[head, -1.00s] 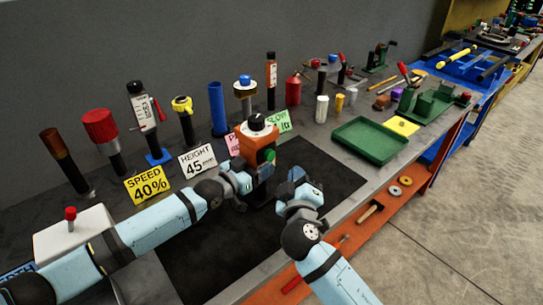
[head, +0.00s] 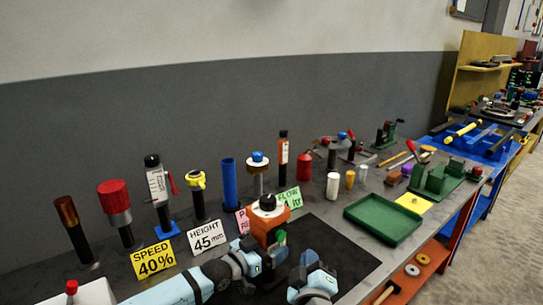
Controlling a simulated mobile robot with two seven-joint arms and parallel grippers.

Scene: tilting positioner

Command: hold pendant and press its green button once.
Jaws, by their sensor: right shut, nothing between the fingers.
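The pendant (head: 268,222) is an orange box with a black knob on top. Its green button (head: 281,237) is on the side facing right. My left gripper (head: 256,257) is at the lower part of the pendant, close against it. Its fingers are largely hidden, so I cannot tell whether they are closed on it. My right gripper (head: 311,264) is shut and empty, to the right of and nearer than the pendant, with a gap between it and the green button. The lower part of the pendant is hidden behind my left gripper.
A black mat (head: 350,262) lies around the pendant. Behind it stand sign cards (head: 206,238), a blue tube (head: 229,184) and several upright tools. A green tray (head: 385,219) lies to the right. The mat between my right gripper and the tray is clear.

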